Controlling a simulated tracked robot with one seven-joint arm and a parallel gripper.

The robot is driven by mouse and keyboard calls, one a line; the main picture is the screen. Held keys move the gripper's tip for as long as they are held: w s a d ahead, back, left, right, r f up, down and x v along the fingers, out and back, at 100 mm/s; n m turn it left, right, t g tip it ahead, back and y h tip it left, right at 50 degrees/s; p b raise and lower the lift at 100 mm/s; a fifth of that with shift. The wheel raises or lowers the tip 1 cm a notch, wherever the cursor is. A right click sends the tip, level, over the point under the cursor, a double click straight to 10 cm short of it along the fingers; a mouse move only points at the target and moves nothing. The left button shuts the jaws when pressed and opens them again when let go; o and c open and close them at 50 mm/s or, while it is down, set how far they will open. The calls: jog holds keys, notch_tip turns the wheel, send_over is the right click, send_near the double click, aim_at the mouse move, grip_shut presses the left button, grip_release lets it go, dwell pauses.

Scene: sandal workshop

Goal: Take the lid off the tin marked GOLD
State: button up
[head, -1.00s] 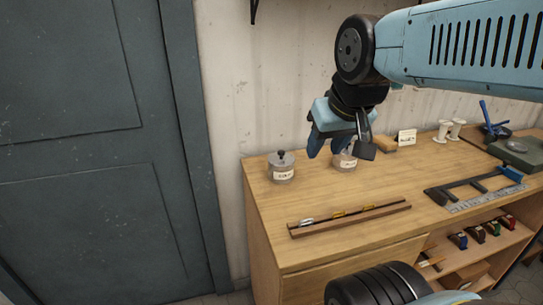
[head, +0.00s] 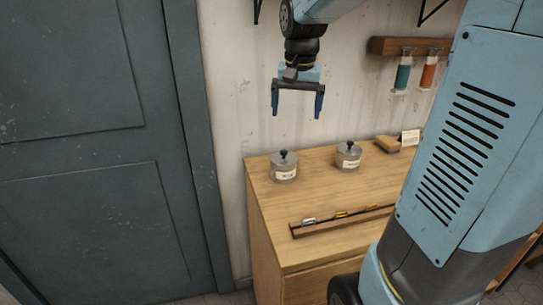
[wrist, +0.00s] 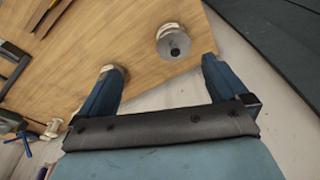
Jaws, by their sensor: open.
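Two grey tins with pale labels and black-knobbed lids stand upright on the wooden bench (head: 330,205). The label writing is too small to read, so I cannot tell which says GOLD. My gripper (head: 297,112) is open and empty, well above the bench, fingers pointing down, roughly above the left tin. In the wrist view one tin (wrist: 172,42), apparently the left one, shows beyond the gap between the fingers.
A wooden rack with small coloured pieces (head: 345,219) lies in front of the tins. A dark door (head: 80,150) is on the left.

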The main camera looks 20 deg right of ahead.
jog(key=m+g, duration=0.2)
send_over(283, 152)
notch_tip(283, 152, down, 4)
jog(key=f, duration=0.8)
jog(key=shift+w+d+f, duration=0.15)
jog(key=shift+d, duration=0.1)
jog(key=shift+a+f, duration=0.15)
jog(key=shift+f, duration=2.85)
jog(key=c, duration=0.7)
jog(key=shift+r, duration=0.2)
